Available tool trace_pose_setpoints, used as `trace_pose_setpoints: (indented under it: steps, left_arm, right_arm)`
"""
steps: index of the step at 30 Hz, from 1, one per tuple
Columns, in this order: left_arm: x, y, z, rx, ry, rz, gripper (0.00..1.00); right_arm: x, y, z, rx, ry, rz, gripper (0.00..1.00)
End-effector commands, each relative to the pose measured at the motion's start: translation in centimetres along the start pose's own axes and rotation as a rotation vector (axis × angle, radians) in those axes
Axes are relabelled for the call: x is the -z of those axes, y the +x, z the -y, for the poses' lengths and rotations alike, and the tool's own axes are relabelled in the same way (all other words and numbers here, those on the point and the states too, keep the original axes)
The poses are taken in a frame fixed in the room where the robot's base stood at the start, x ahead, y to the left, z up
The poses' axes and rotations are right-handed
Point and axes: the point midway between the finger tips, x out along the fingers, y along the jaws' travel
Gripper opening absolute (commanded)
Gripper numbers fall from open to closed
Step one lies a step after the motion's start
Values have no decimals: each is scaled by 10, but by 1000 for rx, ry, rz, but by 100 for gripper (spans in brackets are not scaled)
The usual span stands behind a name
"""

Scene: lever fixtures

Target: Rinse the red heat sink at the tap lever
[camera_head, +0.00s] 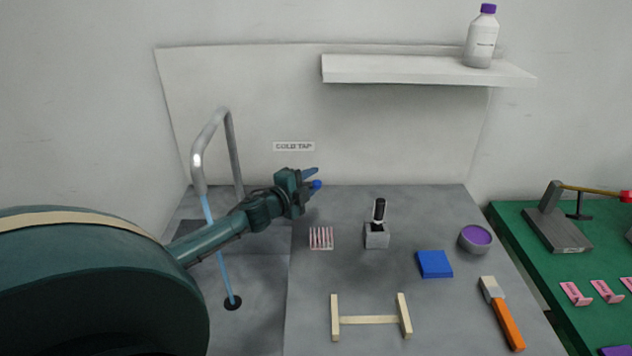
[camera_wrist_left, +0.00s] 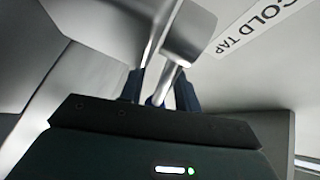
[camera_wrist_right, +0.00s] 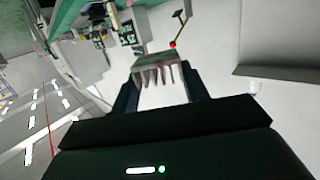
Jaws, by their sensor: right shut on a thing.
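In the head view my left gripper (camera_head: 312,180) is at the tap lever's blue knob (camera_head: 317,184), in front of the back panel. In the left wrist view its fingers (camera_wrist_left: 158,88) stand apart on either side of the metal lever (camera_wrist_left: 168,80), with a gap. In the right wrist view my right gripper (camera_wrist_right: 160,90) is shut on a finned heat sink (camera_wrist_right: 158,68), grey with reddish fins; it is outside the head view. The tap spout (camera_head: 198,175) runs a blue water stream (camera_head: 215,245) into a drain (camera_head: 233,303).
A green table (camera_head: 540,270) is at right.

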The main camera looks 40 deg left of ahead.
Motion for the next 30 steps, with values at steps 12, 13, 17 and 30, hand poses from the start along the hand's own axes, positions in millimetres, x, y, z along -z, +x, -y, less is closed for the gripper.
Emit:
trace_pose_setpoints:
  steps: [12, 13, 17, 30]
  left_arm:
    - [0, -37, -3, -4, 0, -1, 33]
    - [0, -42, -3, -4, 0, 0, 33]
    - [0, -64, -2, -4, -1, 0, 33]
    - [0, -117, -1, -2, -1, 0, 33]
  right_arm:
    - [-1, 0, 0, 0, 0, -1, 22]
    - [-2, 0, 0, 0, 0, -1, 22]
    - [-2, 0, 0, 0, 0, -1, 22]
    - [-1, 0, 0, 0, 0, -1, 22]
